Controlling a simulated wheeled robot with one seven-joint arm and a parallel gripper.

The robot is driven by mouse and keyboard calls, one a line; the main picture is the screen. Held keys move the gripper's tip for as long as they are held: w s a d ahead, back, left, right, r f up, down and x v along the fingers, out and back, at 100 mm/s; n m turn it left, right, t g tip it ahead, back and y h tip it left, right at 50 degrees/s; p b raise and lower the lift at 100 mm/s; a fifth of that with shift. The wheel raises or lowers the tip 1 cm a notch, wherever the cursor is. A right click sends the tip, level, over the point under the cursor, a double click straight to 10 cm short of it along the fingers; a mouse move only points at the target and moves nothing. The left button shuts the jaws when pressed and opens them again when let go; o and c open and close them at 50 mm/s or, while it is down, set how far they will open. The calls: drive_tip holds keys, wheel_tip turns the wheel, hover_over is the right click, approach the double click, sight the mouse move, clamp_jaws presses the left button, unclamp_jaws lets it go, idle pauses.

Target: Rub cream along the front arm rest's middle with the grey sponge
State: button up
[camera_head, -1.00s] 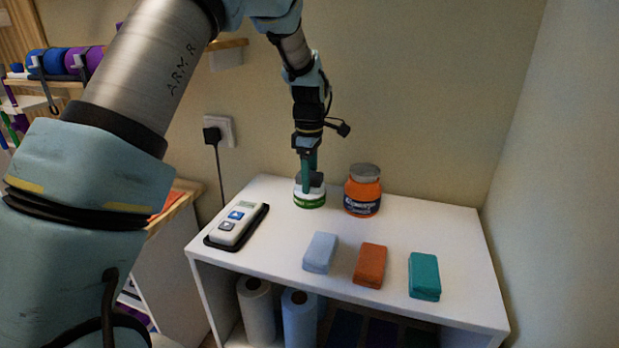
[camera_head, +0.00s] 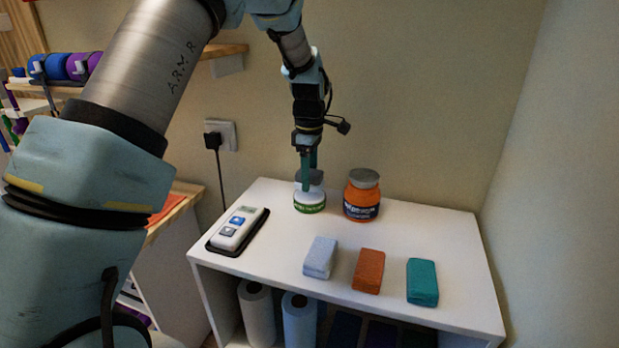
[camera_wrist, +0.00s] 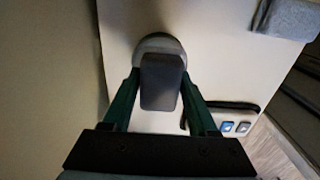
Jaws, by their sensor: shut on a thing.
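My gripper (camera_head: 309,165) is shut on the grey sponge (camera_head: 316,178), pointing down over the white cabinet top. The sponge is a dark grey block between the green fingers in the wrist view (camera_wrist: 160,85). Cream on the sponge's underside is hidden. The front arm rest is in neither view.
An orange jar with a grey lid (camera_head: 362,196) stands close right of the cream jar. Light blue (camera_head: 320,258), orange (camera_head: 369,271) and teal (camera_head: 422,282) blocks lie along the cabinet's front. A white device (camera_head: 237,231) lies at left. A wall is close behind.

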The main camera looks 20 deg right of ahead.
drive_tip(key=shift+r+p, duration=1.55)
drive_tip(key=shift+r, duration=0.8)
